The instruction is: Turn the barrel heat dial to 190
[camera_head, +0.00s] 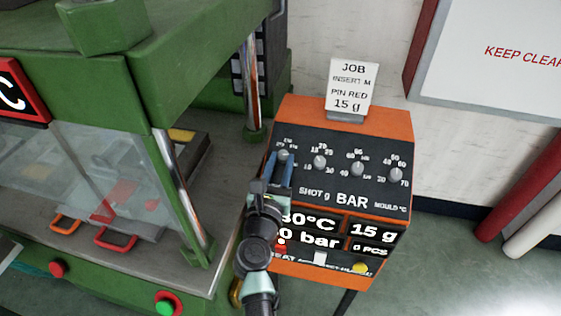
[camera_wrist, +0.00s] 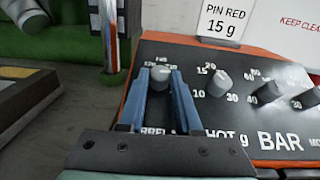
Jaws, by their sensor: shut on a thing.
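The barrel heat dial (camera_wrist: 160,76) is a grey knob at the left end of the orange control box's black panel. In the wrist view its label is partly covered, with "RREL" showing. My gripper (camera_wrist: 161,84) has its blue fingers on both sides of this knob and is shut on it. In the head view my gripper (camera_head: 281,168) reaches up to the same dial (camera_head: 284,155). The numbers around the dial are too small and covered to read its setting. The display (camera_head: 312,228) is partly hidden by my arm; "30°C" or "80°C" and "0 bar" show.
The shot dial (camera_head: 320,162), bar dial (camera_head: 358,169) and mould dial (camera_head: 396,174) stand to the right. A job card (camera_head: 352,85) stands on the box. The green moulding machine (camera_head: 190,50) is to the left, with a red button (camera_head: 58,268) and green button (camera_head: 165,307).

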